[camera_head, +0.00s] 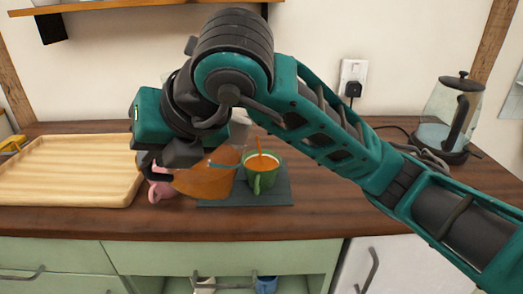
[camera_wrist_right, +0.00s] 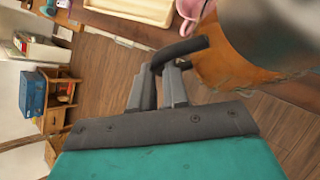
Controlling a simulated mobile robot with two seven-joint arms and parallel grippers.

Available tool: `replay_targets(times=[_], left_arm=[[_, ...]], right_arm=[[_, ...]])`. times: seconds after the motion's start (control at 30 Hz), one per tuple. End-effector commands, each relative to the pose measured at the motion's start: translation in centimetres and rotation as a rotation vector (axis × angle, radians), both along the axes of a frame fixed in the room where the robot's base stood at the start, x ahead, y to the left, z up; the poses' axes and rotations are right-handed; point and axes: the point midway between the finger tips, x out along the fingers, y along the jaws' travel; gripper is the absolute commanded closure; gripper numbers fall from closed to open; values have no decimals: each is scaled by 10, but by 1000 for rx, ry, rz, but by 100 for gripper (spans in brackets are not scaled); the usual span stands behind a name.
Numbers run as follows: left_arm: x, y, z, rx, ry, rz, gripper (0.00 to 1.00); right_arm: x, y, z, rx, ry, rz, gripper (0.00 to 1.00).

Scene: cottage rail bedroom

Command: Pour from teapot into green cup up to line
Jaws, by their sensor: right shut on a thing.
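A glass teapot (camera_head: 212,177) holding orange tea is tilted toward the right. I cannot make out a line in the cup. My right gripper (camera_head: 160,162) is shut on the teapot's dark handle, which shows in the wrist view (camera_wrist_right: 185,50) between the fingers. The teapot's body (camera_wrist_right: 240,68) also shows there. My arm hides part of the teapot in the head view. My left gripper is not in view.
A pink cup (camera_head: 158,190) stands left of the teapot, partly hidden. A wooden tray (camera_head: 70,195) lies on the left of the counter (camera_head: 325,212). A glass kettle (camera_head: 450,117) stands at the right, near a wall socket (camera_head: 352,77). The counter front right of the mat is clear.

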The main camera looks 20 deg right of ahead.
Motion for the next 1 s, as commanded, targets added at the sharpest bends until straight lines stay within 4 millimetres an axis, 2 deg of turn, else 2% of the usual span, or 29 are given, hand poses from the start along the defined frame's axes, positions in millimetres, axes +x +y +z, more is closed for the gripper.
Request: replay_targets(times=[0.3, 0.67, 1.0], left_arm=[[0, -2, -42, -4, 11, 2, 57], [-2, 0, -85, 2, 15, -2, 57], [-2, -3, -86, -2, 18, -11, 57]], right_arm=[[-9, 17, -41, -99, -62, 5, 100], [-20, 37, -80, -259, -149, 2, 100], [-22, 41, -88, -308, -173, 1, 100]])
